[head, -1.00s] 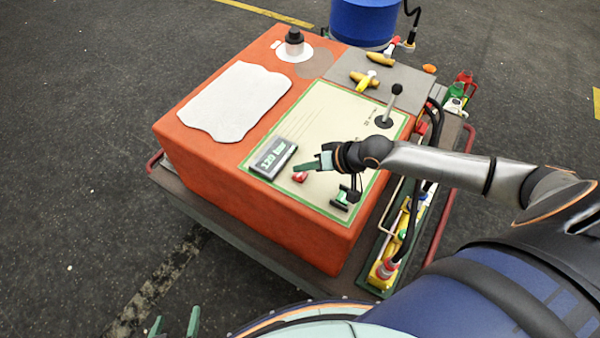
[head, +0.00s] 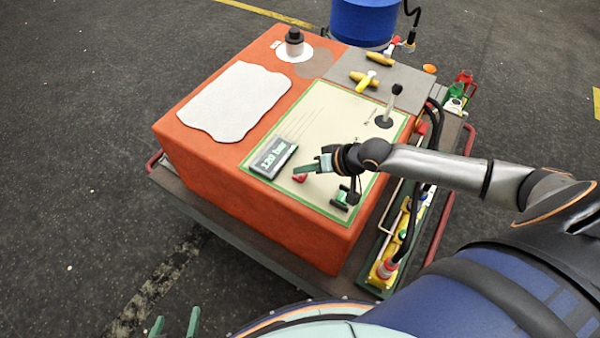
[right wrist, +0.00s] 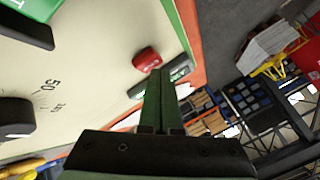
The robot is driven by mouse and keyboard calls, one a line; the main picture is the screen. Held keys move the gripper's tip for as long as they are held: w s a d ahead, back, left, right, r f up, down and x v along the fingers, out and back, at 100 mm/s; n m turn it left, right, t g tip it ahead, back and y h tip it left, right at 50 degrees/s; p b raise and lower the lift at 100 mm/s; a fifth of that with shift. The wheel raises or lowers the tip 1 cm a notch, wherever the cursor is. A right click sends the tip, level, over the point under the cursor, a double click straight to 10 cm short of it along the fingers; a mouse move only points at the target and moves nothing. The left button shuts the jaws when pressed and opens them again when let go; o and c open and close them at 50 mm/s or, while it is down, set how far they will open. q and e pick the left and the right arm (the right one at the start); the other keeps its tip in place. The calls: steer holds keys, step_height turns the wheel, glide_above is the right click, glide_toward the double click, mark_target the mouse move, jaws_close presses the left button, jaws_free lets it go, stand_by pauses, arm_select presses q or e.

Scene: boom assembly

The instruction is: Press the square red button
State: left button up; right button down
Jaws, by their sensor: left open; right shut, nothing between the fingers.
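The red button (head: 300,178) is a small block on the cream panel, right of the pressure display. In the right wrist view the red button (right wrist: 147,60) has rounded corners and lies just beyond my fingertips, slightly left. My right gripper (head: 298,169) is shut and empty, its green fingers reaching left over the panel close to the button. In the right wrist view its shut fingers (right wrist: 160,75) end beside the button; I cannot tell whether they touch it. My left gripper (head: 175,325) is open and empty at the bottom left, away from the console.
The cream panel (head: 318,110) sits on an orange box. A display (head: 272,158) reads 120 bar. A green and black switch (head: 345,198) is near the panel's front edge. Yellow handles (head: 364,79) are further back.

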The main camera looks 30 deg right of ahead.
mark_target(304, 177)
steer(key=shift+f, duration=0.55)
stand_by(0.4)
stand_by(0.4)
steer(key=shift+r+p, duration=0.9)
steer(key=shift+r, duration=0.05)
step_height(304, 177, up, 3)
steer(key=p, duration=0.3)
steer(key=shift+r, duration=1)
